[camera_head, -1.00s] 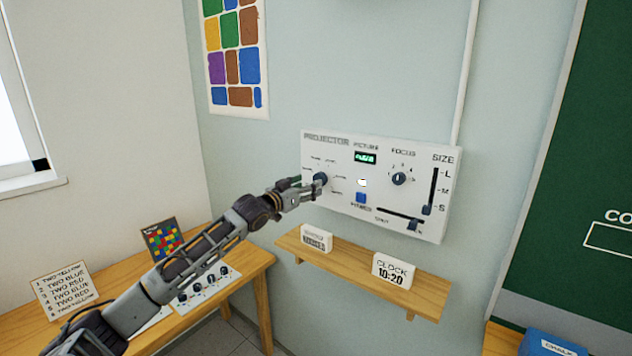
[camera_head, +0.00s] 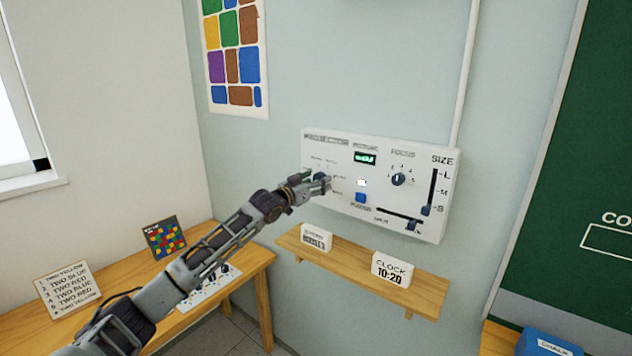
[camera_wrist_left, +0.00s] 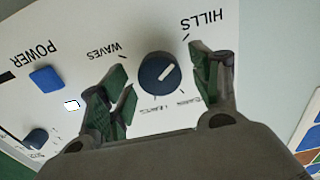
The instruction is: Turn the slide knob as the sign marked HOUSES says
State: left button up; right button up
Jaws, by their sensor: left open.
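The slide knob (camera_wrist_left: 157,73) is round and dark blue with a white pointer line. In the left wrist view its line points to the upper right, and the labels HILLS and WAVES show around it; other labels are too blurred to read. My left gripper (camera_wrist_left: 162,98) is open, one finger on each side of the knob. In the head view the left gripper (camera_head: 322,184) is at the left of the projector panel (camera_head: 290,0) and partly covers the knob. The white sign marked HOUSES (camera_head: 316,238) stands on the shelf. My right gripper is not in view.
The panel also carries a focus knob (camera_head: 398,179), a blue power button (camera_head: 361,197) and two sliders. A clock sign (camera_head: 392,270) reading 10:20 stands on the wooden shelf (camera_head: 350,272) below. A wooden table (camera_head: 255,262) stands at left.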

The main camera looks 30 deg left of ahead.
pick_arm(q)
jog(key=shift+w, duration=0.1)
jog(key=shift+c, duration=0.5)
jog(key=c, duration=1)
jog(key=shift+o, duration=0.2)
